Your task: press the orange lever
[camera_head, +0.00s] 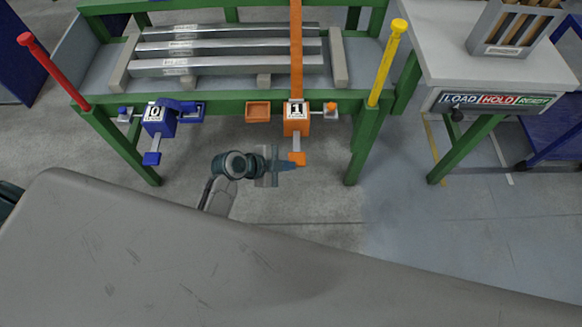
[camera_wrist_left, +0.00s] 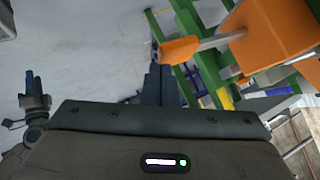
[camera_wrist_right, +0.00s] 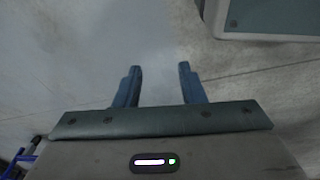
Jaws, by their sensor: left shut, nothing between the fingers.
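The orange lever (camera_head: 297,158) sticks out from the front of the orange box marked 1 and ends in a square orange pad. In the left wrist view the lever pad (camera_wrist_left: 178,50) is just right of and above the fingertips. My left gripper (camera_head: 292,167) is shut and empty, with its tips close by the pad in the head view; I cannot tell whether they touch it. My right gripper (camera_wrist_right: 158,75) is open and empty over bare floor, and shows only in its own wrist view.
A blue box (camera_head: 158,121) marked 0 with a blue lever (camera_head: 152,158) is to the left. The green frame (camera_head: 230,103) holds several metal bars. A red post (camera_head: 55,70) and a yellow post (camera_head: 387,62) flank it. A grey side table (camera_head: 440,45) stands right.

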